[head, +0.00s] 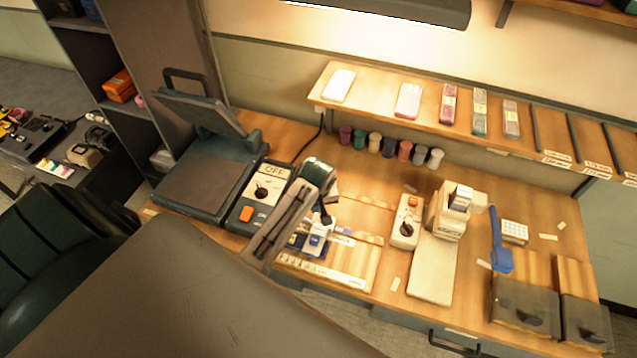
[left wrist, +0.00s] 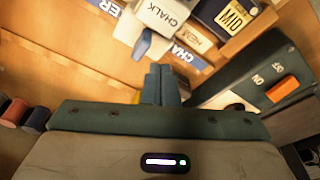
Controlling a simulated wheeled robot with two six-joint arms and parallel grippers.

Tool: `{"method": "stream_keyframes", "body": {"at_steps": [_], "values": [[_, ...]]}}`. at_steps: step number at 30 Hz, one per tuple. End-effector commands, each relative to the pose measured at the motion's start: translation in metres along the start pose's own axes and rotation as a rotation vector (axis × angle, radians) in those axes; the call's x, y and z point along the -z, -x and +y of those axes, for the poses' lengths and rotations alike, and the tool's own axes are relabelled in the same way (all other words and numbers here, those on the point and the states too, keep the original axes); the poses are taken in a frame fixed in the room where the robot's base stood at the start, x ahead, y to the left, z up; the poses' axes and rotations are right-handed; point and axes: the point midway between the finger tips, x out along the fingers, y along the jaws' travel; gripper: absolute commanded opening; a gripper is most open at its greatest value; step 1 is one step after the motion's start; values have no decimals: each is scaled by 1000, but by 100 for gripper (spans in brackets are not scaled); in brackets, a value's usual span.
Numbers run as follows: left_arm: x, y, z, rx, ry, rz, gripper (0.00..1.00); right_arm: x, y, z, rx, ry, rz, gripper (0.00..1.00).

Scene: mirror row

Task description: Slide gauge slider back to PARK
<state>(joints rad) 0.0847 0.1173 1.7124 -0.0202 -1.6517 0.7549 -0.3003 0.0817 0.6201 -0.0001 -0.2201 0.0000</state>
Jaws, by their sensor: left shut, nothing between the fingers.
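The gauge is a wooden board with pale strips (head: 360,262) on the bench, partly hidden by my left arm. A white and blue piece, apparently the slider (head: 315,241), sits on it just below my left fingertips. My left gripper (head: 325,218) is shut and empty, fingers pointing down. In the left wrist view the shut fingers (left wrist: 160,85) are close to a small blue knob (left wrist: 142,46); I cannot tell whether they touch. White blocks marked CHALK (left wrist: 166,14) and HEM (left wrist: 196,37) lie beyond. I cannot read a PARK mark. My right gripper is not in view.
A press (head: 205,180) and its control box (head: 262,195) with an orange switch stand left of the gauge. A dial box (head: 406,222) and a cream machine (head: 449,212) stand right. Spools (head: 389,147) line the back under a shelf (head: 430,112).

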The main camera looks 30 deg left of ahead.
Motion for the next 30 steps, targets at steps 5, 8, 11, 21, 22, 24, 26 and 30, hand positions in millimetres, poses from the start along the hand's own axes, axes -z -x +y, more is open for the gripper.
{"method": "stream_keyframes", "body": {"at_steps": [5,8,11,21,22,24,26,30], "values": [[0,-1,0,0,0,0,0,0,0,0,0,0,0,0],[-1,-4,0,1,0,-1,0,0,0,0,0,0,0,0],[-2,-7,0,1,0,-1,0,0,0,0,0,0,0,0],[-4,-21,0,1,0,-1,0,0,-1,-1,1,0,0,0],[-5,-22,0,0,0,-1,0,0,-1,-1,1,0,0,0],[-5,-24,0,0,0,0,0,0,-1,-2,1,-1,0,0],[-6,-27,0,0,0,0,0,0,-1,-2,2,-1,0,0],[-6,-30,0,1,0,-1,0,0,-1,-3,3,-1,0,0]]}}
